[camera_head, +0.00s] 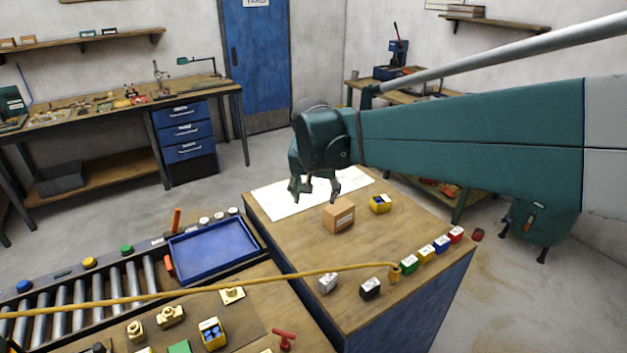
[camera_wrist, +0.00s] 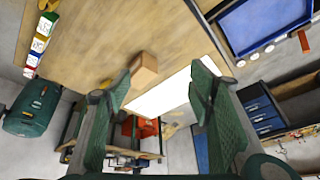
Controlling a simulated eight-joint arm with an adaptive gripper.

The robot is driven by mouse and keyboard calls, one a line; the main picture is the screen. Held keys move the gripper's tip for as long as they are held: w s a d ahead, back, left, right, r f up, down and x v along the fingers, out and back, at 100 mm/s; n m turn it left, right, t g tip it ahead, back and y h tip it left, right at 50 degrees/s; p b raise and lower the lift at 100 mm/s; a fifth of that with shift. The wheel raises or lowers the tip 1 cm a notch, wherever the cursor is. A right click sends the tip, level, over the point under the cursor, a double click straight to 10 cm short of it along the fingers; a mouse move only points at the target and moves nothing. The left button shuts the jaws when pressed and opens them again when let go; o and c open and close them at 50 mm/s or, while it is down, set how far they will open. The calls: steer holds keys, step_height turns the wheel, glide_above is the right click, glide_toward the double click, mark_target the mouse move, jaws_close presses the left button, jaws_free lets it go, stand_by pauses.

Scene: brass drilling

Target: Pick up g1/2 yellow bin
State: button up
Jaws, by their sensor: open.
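A yellow bin (camera_head: 380,203) with a dark inside sits on the wooden worktop, right of a brown box. Another yellow bin (camera_head: 212,333) with blue contents stands at the front left, and a small yellow bin (camera_head: 426,252) is in the row at the worktop's right edge. The labels are too small to read. My gripper (camera_head: 314,191) is open and empty above the white sheet, left of and behind the brown box. In the wrist view my gripper (camera_wrist: 163,85) shows both fingers wide apart, with no bin between them.
The brown box (camera_head: 339,217) stands close to my gripper and shows in the wrist view (camera_wrist: 145,68). A blue tray (camera_head: 213,245) lies to the left. A yellow hose (camera_head: 300,275) crosses the front. The worktop's middle is mostly clear.

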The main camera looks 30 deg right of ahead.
steer(key=w+d+f+m+g+h+b, duration=0.1)
steer(key=w+d+f+m, duration=0.25)
steer(key=d, duration=0.55)
steer(key=w+d+f+m+g, duration=0.1)
steer(key=w+d+f+m, duration=0.15)
steer(key=w+d, duration=0.45)
steer(key=m+g+b, duration=0.1)
steer(key=m+g, duration=0.2)
steer(key=m, duration=0.2)
glide_toward(381, 200)
steer(key=s+a, duration=0.2)
steer(key=shift+s+d+m+h, duration=0.1)
steer(key=shift+s+m+h, duration=0.05)
steer(key=shift+m+h, duration=0.15)
steer(key=shift+b+x, duration=0.4)
steer(key=shift+x, duration=0.85)
steer(key=shift+f, duration=0.1)
steer(key=shift+b+x, duration=0.7)
steer(key=shift+x, duration=1.8)
steer(key=shift+c, duration=0.3)
steer(key=c, duration=0.9)
